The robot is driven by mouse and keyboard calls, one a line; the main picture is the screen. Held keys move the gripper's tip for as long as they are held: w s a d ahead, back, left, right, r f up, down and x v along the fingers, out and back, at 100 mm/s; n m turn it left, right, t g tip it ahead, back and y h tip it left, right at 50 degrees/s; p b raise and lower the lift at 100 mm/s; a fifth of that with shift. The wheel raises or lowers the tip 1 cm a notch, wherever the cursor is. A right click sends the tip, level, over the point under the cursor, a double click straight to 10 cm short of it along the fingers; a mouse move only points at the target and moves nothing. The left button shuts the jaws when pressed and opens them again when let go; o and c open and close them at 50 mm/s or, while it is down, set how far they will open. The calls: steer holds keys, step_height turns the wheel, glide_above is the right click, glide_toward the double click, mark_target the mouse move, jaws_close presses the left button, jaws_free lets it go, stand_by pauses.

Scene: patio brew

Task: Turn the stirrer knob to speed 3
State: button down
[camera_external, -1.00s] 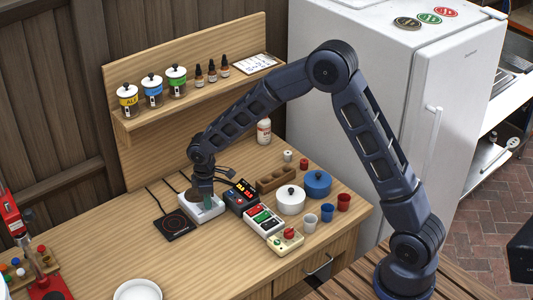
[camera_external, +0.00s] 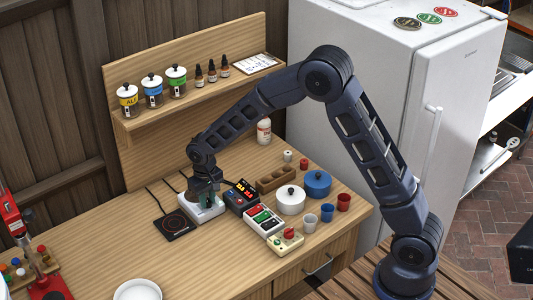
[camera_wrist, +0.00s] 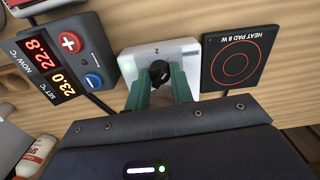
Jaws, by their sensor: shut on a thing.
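The stirrer is a white box (camera_wrist: 190,52) with a black knob (camera_wrist: 159,71) on it; a small "2" is printed beside the knob. My gripper (camera_wrist: 160,84) has its two green fingers on either side of the knob and is shut on it. In the external view the white stirrer box (camera_external: 212,212) stands on the bench, with my gripper (camera_external: 207,201) reaching down onto it. The knob is hidden there by my gripper. Where the knob's pointer stands is too small to tell.
A black heat pad (camera_external: 175,225) lies just left of the stirrer. A temperature controller (camera_external: 241,196) with red digits stands close on its right, followed by a white button box (camera_external: 263,219). Pots and cups stand further right.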

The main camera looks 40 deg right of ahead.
steer(key=m, duration=0.4)
steer(key=shift+m, duration=2.3)
steer(key=c, duration=1.2)
jaws_free()
step_height(320, 180, up, 11)
steer(key=shift+f, duration=0.15)
